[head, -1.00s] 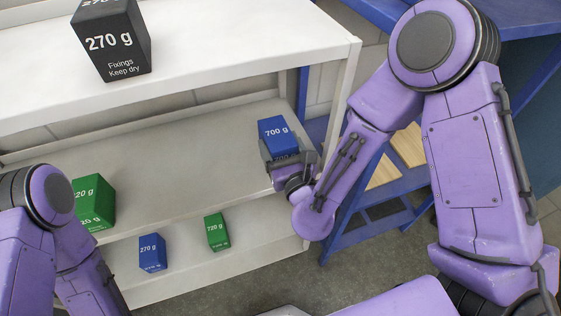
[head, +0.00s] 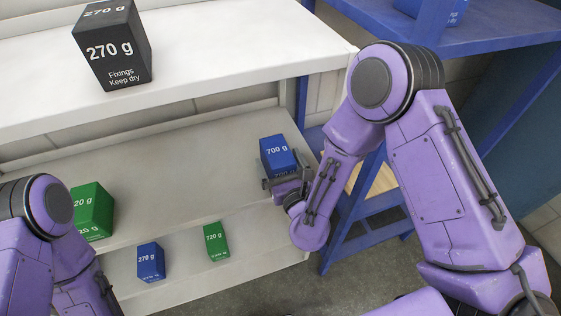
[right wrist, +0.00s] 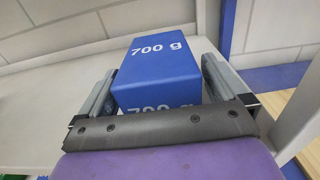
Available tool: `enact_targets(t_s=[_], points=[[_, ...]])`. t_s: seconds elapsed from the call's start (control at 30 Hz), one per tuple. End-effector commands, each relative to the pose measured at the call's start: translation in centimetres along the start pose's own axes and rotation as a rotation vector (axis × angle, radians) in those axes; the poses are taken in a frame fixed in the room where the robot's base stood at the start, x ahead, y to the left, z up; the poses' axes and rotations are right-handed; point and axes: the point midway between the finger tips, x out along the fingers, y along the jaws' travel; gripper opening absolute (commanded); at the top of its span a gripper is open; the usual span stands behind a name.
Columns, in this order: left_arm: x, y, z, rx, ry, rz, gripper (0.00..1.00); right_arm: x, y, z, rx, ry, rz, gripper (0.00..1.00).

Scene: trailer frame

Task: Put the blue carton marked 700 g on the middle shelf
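The blue carton marked 700 g (head: 278,153) is upright at the right end of the middle shelf (head: 190,165), near its front edge. I cannot tell whether its base touches the shelf. My right gripper (head: 286,182) is around the carton's lower part. The gripper hides part of the carton's base. My left arm is at the lower left; its gripper is out of view.
A black 270 g box (head: 113,50) stands on the top shelf (head: 210,60). A green box (head: 92,210) stands at the left. A blue 270 g box (head: 151,262) and a green 720 g box (head: 216,240) stand lower. A blue rack (head: 480,35) is at the right. The middle shelf's centre is clear.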

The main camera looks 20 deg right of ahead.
Motion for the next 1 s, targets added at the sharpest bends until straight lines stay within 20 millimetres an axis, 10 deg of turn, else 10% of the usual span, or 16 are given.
enact_targets(t_s=[0.27, 0.53, 0.67, 1.0], points=[[-0.1, 0.0, -0.1, 0.000, 0.000, 0.000, 0.43, -0.5, 0.1, 0.2, -0.001, 0.001, 0.003, 0.99], [2.6, 0.2, 1.1, 0.000, 0.000, 0.000, 0.43, -7.6, 0.0, -0.3, -0.002, 0.003, 0.004, 0.99], [-0.6, 0.0, -0.2, 0.000, 0.000, 0.000, 0.43, -10.1, 0.1, 1.0, -0.004, 0.006, 0.008, 0.99], [-1.3, -0.1, -0.6, 0.000, 0.000, 0.000, 0.43, -12.1, 0.0, 0.4, 0.000, 0.000, 0.000, 0.99]])
